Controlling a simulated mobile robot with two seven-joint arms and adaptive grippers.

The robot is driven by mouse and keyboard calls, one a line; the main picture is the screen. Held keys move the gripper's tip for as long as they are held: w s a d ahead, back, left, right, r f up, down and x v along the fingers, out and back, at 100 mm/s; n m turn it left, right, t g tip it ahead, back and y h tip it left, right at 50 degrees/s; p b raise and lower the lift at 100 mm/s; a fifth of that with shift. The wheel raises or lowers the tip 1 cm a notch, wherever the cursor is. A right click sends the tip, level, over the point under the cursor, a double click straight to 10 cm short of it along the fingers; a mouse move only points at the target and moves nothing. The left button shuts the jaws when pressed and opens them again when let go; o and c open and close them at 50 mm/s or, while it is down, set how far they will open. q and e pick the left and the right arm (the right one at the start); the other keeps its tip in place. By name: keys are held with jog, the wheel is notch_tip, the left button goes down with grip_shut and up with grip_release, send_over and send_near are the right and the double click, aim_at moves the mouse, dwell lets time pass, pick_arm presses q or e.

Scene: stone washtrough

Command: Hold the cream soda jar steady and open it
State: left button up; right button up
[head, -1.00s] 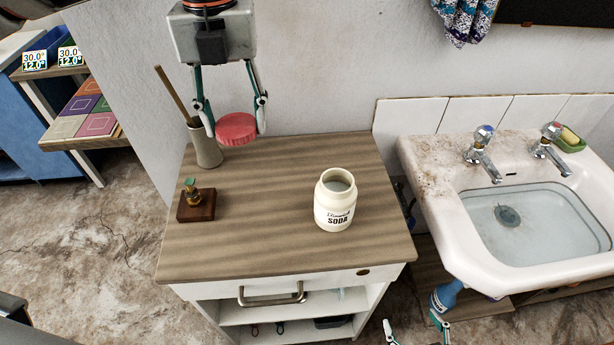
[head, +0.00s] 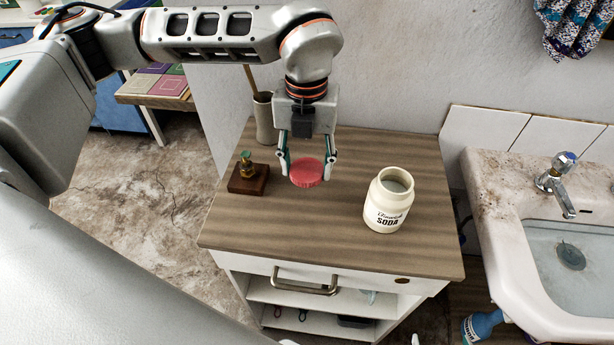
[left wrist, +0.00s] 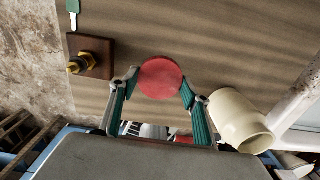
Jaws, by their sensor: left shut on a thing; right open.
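The cream soda jar (head: 390,200) stands upright and open on the wooden top of the cabinet, its mouth uncovered and its SODA label facing front. It also shows in the left wrist view (left wrist: 238,118). My left gripper (head: 308,172) is shut on the round red lid (head: 306,173), to the left of the jar and apart from it. The lid seems to be held above the tabletop; it shows between the fingers in the left wrist view (left wrist: 160,78). Only a tip of my right gripper (head: 415,340) seems to show at the bottom edge, away from the jar.
A dark wooden block with a brass fitting (head: 248,178) sits left on the cabinet top (head: 330,240). A beige vase (head: 265,122) stands behind, partly hidden by my left arm. A water-filled sink (head: 505,215) is at the right. The tabletop in front of the jar is clear.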

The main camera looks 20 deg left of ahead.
aim_at(306, 170)
pick_arm(q)
notch_tip(306, 170, down, 4)
jog(key=shift+f, duration=0.1)
dwell(0.4)
jog(key=o, duration=1.2)
jog(key=shift+f, duration=0.1)
